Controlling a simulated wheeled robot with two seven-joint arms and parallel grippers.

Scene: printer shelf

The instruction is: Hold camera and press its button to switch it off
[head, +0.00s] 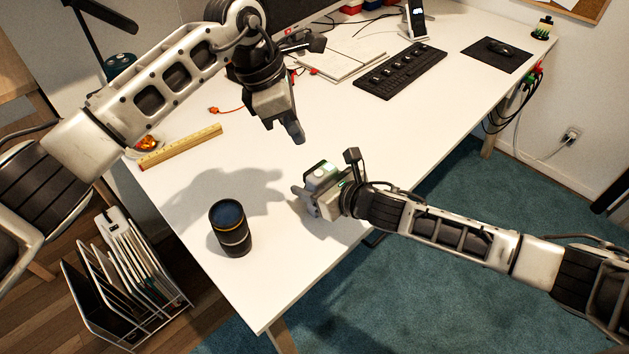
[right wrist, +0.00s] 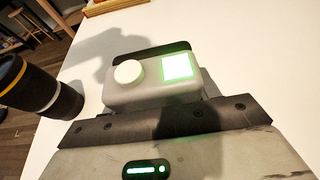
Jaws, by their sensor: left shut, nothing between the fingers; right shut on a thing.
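A small grey camera (head: 322,174) with a round white button and a green-lit square screen is held in my right gripper (head: 322,196) above the white desk. In the right wrist view the camera (right wrist: 150,85) shows its white button (right wrist: 128,72) and its bright green-white screen (right wrist: 178,66). The right gripper's fingers are closed on the camera's sides. My left gripper (head: 294,134) is shut and empty, pointing down above the desk, behind and to the left of the camera and apart from it. The camera's lower part is hidden by the gripper.
A black lens-like cylinder (head: 230,228) stands on the desk (head: 290,290) left of the camera. A yellow ruler (head: 180,146) lies at the left edge. A keyboard (head: 402,71), an open notebook (head: 345,55) and a mouse pad (head: 496,55) are farther back. The desk's front corner is clear.

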